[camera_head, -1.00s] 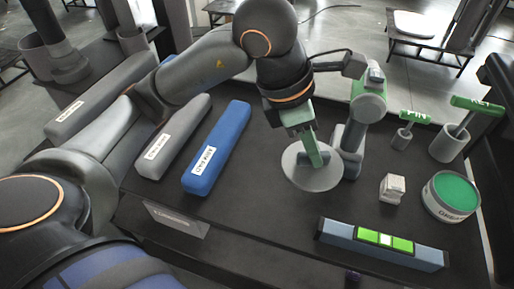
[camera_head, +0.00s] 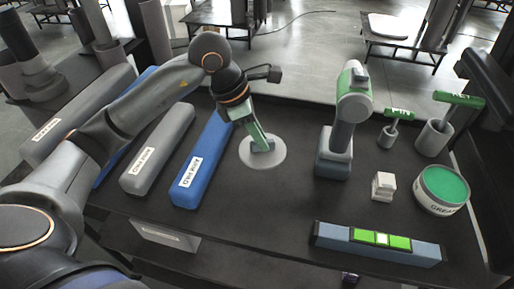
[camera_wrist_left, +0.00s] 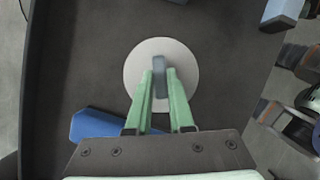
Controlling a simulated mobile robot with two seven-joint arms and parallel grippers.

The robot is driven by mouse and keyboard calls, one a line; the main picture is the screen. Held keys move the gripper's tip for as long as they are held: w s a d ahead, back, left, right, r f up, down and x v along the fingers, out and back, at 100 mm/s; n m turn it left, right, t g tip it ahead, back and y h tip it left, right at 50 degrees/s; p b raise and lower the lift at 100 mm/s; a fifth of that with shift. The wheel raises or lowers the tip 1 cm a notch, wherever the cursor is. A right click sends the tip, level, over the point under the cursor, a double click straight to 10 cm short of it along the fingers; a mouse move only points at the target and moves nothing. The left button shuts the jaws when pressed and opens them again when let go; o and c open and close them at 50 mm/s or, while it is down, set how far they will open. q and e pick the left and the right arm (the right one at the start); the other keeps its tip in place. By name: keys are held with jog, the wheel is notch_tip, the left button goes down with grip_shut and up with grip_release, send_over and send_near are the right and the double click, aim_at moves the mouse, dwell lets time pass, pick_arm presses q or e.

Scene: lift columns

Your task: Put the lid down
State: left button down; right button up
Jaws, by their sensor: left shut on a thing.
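The lid (camera_head: 276,154) is a round light-grey disc with a small upright grip. My left gripper (camera_head: 262,144) is shut on that grip, from above. In the left wrist view the lid (camera_wrist_left: 184,62) lies flat across the fingers' line, with its grip (camera_wrist_left: 160,72) between the green fingertips (camera_wrist_left: 159,82). The lid is over a clear patch of dark table just right of the blue bar. I cannot tell whether it touches the table. The grease can (camera_head: 443,192) stands uncovered at the right, its green contents showing. My right gripper is not in view.
A blue bar (camera_head: 205,165) and a grey bar (camera_head: 158,150) lie left of the lid. A grey-green tool (camera_head: 340,130) stands to its right.

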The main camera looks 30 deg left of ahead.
aim_at(257, 146)
pick_arm(q)
jog(key=shift+w+a+f, duration=0.25)
jog(key=shift+a+f, duration=0.1)
jog(key=shift+f, duration=0.2)
jog(key=shift+w+a+f, duration=0.1)
jog(key=shift+f, duration=0.8)
jog(key=shift+w+a+f, duration=0.1)
jog(key=shift+f, duration=0.8)
jog(key=shift+f+b, duration=0.2)
jog(key=shift+b, duration=0.15)
jog(key=c, duration=0.8)
grip_release()
jog(key=shift+r, duration=0.15)
jog(key=shift+r+p, duration=0.3)
jog(key=p+v, duration=0.1)
jog(key=v, duration=1)
jog(key=shift+s+a+r, duration=0.15)
jog(key=shift+s+r, duration=0.05)
